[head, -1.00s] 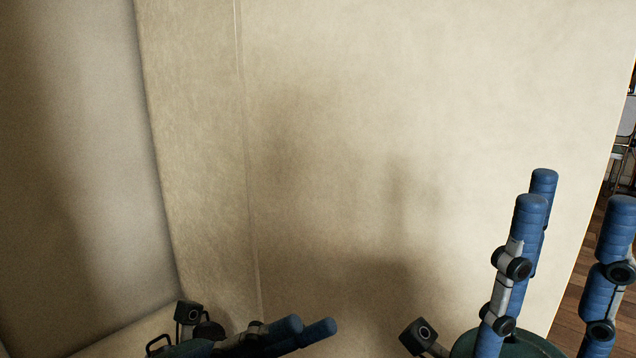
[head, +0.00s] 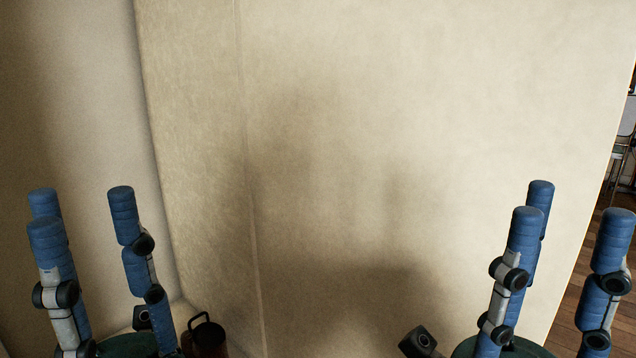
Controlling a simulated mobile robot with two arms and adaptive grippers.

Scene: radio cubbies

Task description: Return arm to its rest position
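My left gripper (head: 85,215) is at the lower left of the head view. Its blue padded fingers point up and stand wide apart, with nothing between them. My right gripper (head: 570,220) is at the lower right. Its blue fingers also point up, spread apart and empty. Both grippers are in front of the beige wall panels, and the lower parts of both arms are cut off by the bottom edge.
A large beige panel (head: 420,110) fills most of the view, with a side panel (head: 80,120) at the left. A dark reddish-brown object with a black handle (head: 207,342) shows at the bottom, beside my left gripper. At the far right are wooden floor (head: 585,270) and a chair (head: 620,155).

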